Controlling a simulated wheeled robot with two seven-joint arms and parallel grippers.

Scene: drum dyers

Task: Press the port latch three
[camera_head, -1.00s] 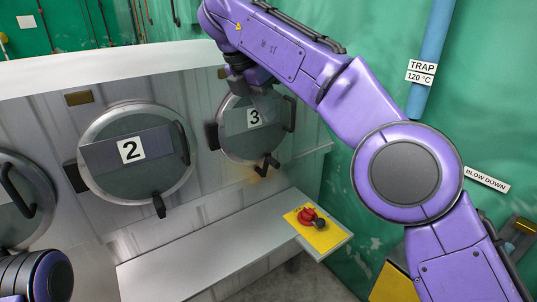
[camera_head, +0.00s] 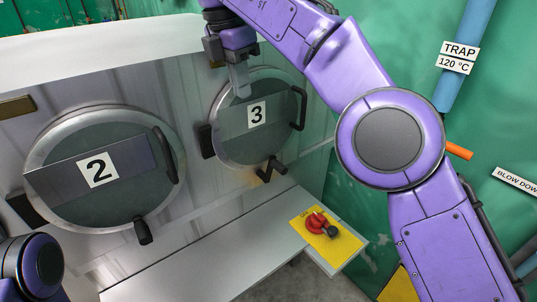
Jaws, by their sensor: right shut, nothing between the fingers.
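Port three is a round door (camera_head: 237,148) with a metal rim and a "3" label (camera_head: 256,115), on the pale panel wall. Its black latch (camera_head: 270,168) sits at the bottom of the rim. A black handle (camera_head: 299,108) is on its right side and a dark hinge block (camera_head: 206,141) on its left. My right gripper (camera_head: 241,88) is shut and empty, pointing down in front of the port's upper part, above the latch and clear of it. Whether it touches the door cannot be told. My left gripper is not in view; only part of my left arm shows.
Port two (camera_head: 85,198), with its own latch (camera_head: 143,232), is at left. A grey ledge (camera_head: 200,262) runs below the ports, with a yellow plate (camera_head: 345,243) and red knob (camera_head: 316,222) at its right end. A blue pipe (camera_head: 468,35) stands at right.

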